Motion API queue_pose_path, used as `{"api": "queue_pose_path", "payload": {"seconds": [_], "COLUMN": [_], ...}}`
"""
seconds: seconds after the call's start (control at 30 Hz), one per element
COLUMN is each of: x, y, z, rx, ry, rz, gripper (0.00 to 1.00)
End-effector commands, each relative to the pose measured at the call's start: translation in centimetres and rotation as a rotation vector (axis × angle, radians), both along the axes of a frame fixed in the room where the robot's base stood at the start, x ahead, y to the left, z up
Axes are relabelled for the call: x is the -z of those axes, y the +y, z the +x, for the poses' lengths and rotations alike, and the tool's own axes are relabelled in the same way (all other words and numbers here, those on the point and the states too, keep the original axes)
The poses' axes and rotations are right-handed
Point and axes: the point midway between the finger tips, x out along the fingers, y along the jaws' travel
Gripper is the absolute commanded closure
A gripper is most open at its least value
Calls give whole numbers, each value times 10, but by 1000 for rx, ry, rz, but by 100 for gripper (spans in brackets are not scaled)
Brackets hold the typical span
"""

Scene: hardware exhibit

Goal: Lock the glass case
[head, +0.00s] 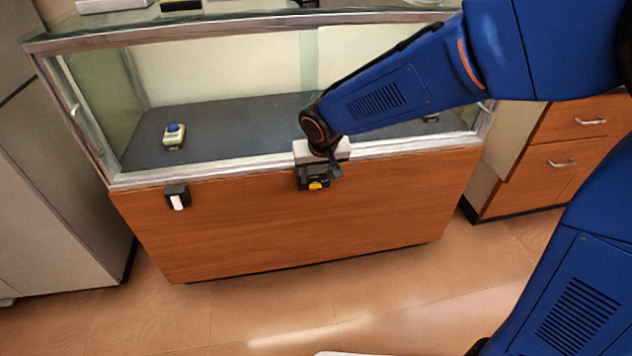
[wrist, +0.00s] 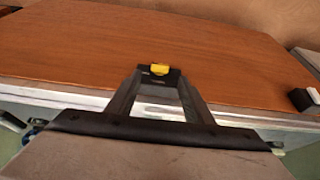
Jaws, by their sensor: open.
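The glass case (head: 230,178) has a metal-framed glass top on an orange-brown wooden base. A small black fitting with a yellow part (head: 316,185) sits on the front of the base, just below the metal frame. My gripper (head: 319,170) is in front of it and hides its upper part. In the wrist view the yellow part (wrist: 160,69) shows between the tips of my open gripper (wrist: 160,84). I cannot tell whether the fingers touch the fitting. Another black fitting with a white lever (head: 178,201) is on the base further left; it also shows in the wrist view (wrist: 304,99).
A small device with a blue button (head: 174,133) lies inside the case on its dark floor. A grey cabinet (head: 60,190) stands at the left and a wooden drawer unit (head: 565,150) at the right. The floor (head: 270,315) in front is clear.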

Motion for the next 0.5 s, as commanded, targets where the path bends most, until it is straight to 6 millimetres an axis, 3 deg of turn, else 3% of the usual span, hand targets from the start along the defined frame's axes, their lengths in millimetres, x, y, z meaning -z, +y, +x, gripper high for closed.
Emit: {"api": "queue_pose_path", "payload": {"seconds": [0.2,0.5], "x": [30,46], "y": [3,5], "z": [12,18], "rx": [1,-1], "ry": [2,1], "rz": [-1,-2], "gripper": [53,53]}}
